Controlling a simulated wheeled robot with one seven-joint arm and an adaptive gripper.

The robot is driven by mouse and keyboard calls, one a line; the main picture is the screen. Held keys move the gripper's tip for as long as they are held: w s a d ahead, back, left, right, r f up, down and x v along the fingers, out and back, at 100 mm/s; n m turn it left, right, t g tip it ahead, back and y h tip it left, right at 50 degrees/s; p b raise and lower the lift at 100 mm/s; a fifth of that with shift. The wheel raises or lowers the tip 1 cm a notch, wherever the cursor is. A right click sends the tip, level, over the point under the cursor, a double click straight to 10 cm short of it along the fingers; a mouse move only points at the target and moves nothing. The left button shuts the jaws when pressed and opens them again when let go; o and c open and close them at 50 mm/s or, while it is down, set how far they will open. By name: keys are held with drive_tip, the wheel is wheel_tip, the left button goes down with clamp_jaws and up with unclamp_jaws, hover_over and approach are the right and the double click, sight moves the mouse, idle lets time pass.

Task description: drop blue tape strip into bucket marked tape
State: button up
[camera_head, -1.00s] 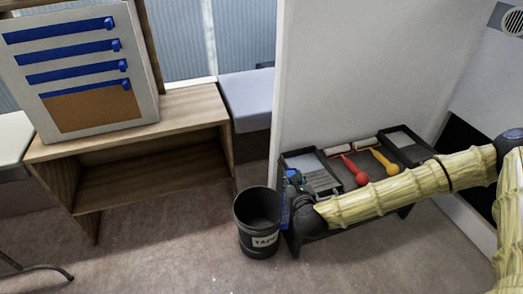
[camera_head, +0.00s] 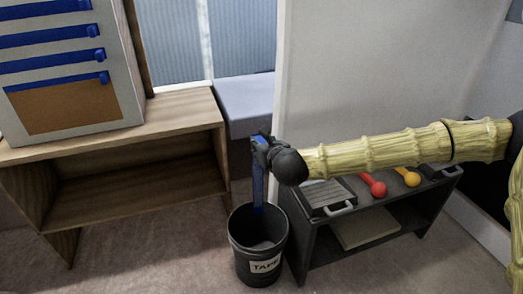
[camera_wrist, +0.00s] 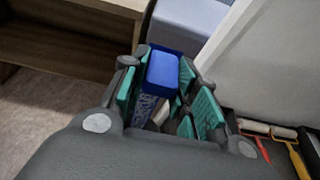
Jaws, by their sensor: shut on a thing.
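My gripper (camera_head: 264,146) is shut on a blue tape strip (camera_head: 258,188), which hangs down from it. The strip's lower end is at the mouth of the black bucket (camera_head: 248,262), over the rim or just inside; I cannot tell exactly. The bucket stands on the floor with a white label reading TAPE. In the wrist view, the strip's blue tab (camera_wrist: 162,72) sits between the green-padded fingers (camera_wrist: 165,95). The bucket is mostly hidden there behind the gripper. Several other blue strips (camera_head: 55,60) are on a white and brown panel on the wooden bench.
A wooden bench (camera_head: 180,104) stands to the left of the bucket. A dark low shelf (camera_head: 335,240) with trays, a red-handled tool (camera_head: 376,186) and a yellow-handled tool (camera_head: 408,178) is close on the right. A white wall (camera_head: 370,80) rises behind it.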

drive_tip(key=shift+w+a+f+b, duration=0.1)
drive_tip(key=shift+f+b, duration=0.2)
wheel_tip(320, 180, down, 30)
drive_tip(key=b, duration=2)
drive_tip(key=shift+f, duration=0.1)
drive_tip(key=o, duration=1)
drive_tip(key=shift+o, duration=0.2)
drive_tip(key=o, duration=0.6)
drive_tip(key=shift+p+v, duration=1.15)
drive_tip(key=shift+v, duration=2.6)
